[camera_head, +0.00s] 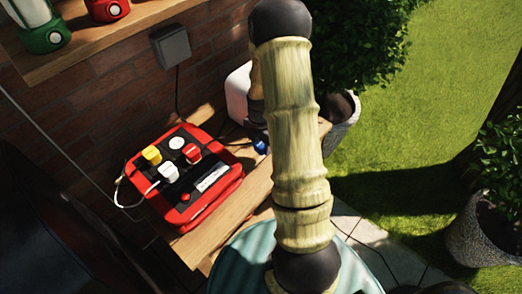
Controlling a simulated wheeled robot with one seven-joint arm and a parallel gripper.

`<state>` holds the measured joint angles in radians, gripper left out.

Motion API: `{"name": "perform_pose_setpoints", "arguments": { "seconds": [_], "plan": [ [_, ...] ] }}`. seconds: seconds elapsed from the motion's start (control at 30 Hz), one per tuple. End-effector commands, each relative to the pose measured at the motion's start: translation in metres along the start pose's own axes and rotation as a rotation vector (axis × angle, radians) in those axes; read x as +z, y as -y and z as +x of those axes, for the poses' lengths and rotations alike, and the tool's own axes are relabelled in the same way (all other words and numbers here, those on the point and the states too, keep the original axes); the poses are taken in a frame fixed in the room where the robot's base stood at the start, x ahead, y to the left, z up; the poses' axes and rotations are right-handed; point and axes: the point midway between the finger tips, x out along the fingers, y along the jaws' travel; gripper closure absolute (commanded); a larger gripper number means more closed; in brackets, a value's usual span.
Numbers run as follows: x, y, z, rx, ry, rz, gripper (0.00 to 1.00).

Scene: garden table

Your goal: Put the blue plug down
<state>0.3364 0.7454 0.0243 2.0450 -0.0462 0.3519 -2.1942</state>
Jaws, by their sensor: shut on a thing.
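The blue plug (261,146) shows as a small blue piece low over the back part of the wooden table (258,188), just left of my arm. My gripper (257,126) is right above it, pointing down and partly hidden by my arm. It is shut on the blue plug. A dark cable runs left from near the plug. Whether the plug touches the tabletop cannot be told.
A red and black power board (184,222) with yellow, white and red plugs lies on the table, left of the gripper. A white object (238,92) stands behind. A wall box (170,45), a shelf (95,50) and potted plants (345,115) surround it.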

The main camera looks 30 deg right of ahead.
Motion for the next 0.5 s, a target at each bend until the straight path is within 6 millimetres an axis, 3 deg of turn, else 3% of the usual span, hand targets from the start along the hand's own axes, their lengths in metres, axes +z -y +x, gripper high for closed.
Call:
{"name": "perform_pose_setpoints", "arguments": {
  "seconds": [0.17,0.5],
  "plan": [
    [0.0,0.0,0.001,0.0,0.0,0.0,0.94],
    [0.0,0.001,0.037,-0.001,0.0,-0.001,0.94]
  ]
}}
